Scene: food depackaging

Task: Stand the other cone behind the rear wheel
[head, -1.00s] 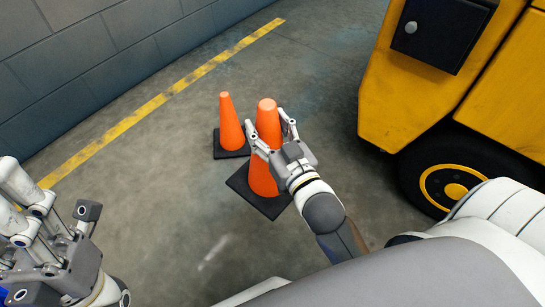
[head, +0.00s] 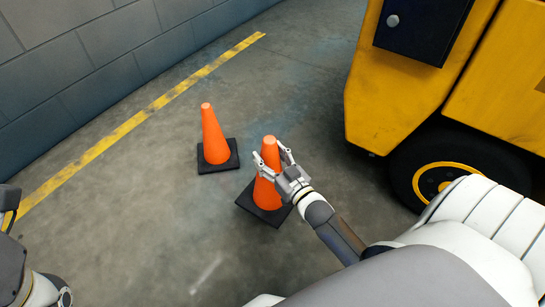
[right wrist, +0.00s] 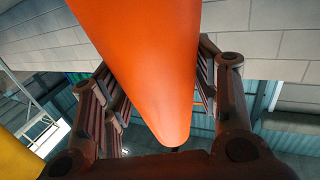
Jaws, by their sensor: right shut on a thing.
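Two orange cones with black square bases show in the head view. One cone (head: 213,135) stands upright and free on the floor. The nearer cone (head: 268,195) is in my right gripper (head: 270,152), which is shut around its upper part. This cone is about upright; whether its base touches the floor I cannot tell. In the right wrist view the held cone (right wrist: 150,60) runs between the fingers. A black wheel with a yellow rim (head: 432,182) sits under the yellow vehicle at right. My left gripper (head: 12,215) is mostly cut off at the left edge.
The yellow vehicle body (head: 410,90) overhangs the floor at right. A yellow line (head: 150,113) runs along the grey block wall (head: 110,50). The floor between the cones and the vehicle is clear. My own body covers the lower right.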

